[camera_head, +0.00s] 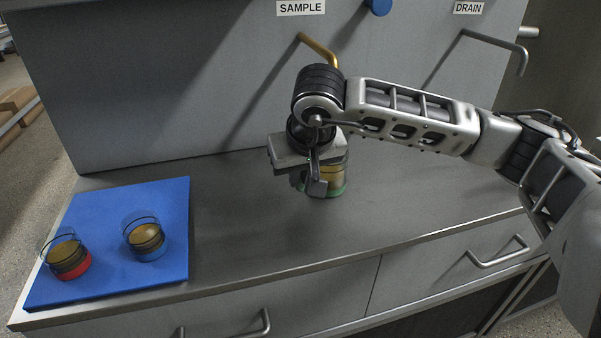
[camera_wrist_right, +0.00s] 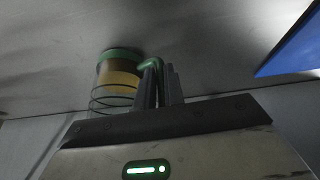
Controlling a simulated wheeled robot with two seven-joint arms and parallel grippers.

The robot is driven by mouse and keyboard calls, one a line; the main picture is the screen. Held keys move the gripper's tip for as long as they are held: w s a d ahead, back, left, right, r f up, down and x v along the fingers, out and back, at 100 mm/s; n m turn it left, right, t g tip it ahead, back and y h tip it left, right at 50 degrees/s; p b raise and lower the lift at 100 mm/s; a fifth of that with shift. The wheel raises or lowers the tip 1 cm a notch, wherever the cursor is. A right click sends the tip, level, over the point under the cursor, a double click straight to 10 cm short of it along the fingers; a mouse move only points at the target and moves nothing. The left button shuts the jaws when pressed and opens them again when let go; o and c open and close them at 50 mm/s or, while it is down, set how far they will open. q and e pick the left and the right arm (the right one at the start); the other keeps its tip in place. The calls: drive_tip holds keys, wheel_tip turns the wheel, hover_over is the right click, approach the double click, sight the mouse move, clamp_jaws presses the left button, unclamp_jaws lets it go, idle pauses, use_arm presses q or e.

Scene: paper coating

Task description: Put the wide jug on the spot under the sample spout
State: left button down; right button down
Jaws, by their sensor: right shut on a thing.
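A clear jug with a green base (camera_head: 334,186) and amber liquid stands upright on the grey counter, or very close above it, below and slightly forward of the brass sample spout (camera_head: 318,47). My right gripper (camera_head: 316,180) is shut on its green handle. The jug and its handle also show between my fingers in the wrist view (camera_wrist_right: 120,75), where they look upside down. My arm hides part of the jug and the spout's tip area. No marked spot shows on the counter; it may be hidden. My left gripper is out of view.
A blue mat (camera_head: 100,285) at the left holds a red-based jug (camera_head: 70,262) and a blue-based jug (camera_head: 146,240). The drain pipe (camera_head: 490,42) is at the upper right. The counter (camera_head: 430,210) right of the held jug is clear.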

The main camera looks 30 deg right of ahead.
drive_tip(key=c, duration=1.5)
unclamp_jaws()
drive_tip(key=shift+f, duration=0.1)
drive_tip(key=shift+r, duration=0.25)
drive_tip(key=p+v, duration=0.1)
drive_tip(key=v, duration=1.1)
drive_tip(key=shift+f, duration=0.15)
